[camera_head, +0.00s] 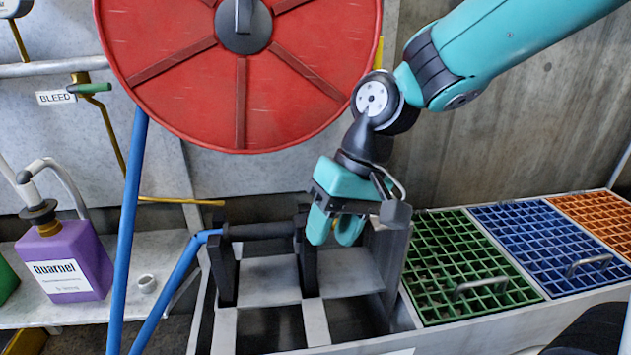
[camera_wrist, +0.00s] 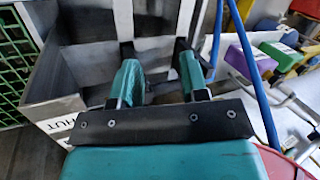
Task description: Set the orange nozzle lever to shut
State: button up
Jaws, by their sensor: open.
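I cannot make out an orange nozzle lever in either view. My gripper (camera_head: 334,232) hangs pointing down over the bin at the centre of the head view, below the red reel.
A red reel (camera_head: 200,80) hangs above. Green (camera_head: 465,265), blue (camera_head: 545,240) and orange (camera_head: 598,215) grates lie right. A blue pipe (camera_head: 127,230) and purple "Quarnel" jug (camera_head: 88,252) stand left. A green-handled lever (camera_head: 90,88) sits beside a "BLEED" label.

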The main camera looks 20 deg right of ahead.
jog(key=w+d+f+m+y+p, duration=0.1)
jog(key=w+d+m+p, duration=0.25)
jog(key=w+p, duration=0.2)
jog(key=w+d+m+p, duration=0.3)
jog(key=w+m+p, duration=0.15)
jog(key=w, duration=0.25)
jog(key=shift+g, duration=0.4)
jog(key=b+x, duration=0.2)
jog(key=x, duration=0.5)
jog(key=shift+c, duration=0.5)
grip_shut()
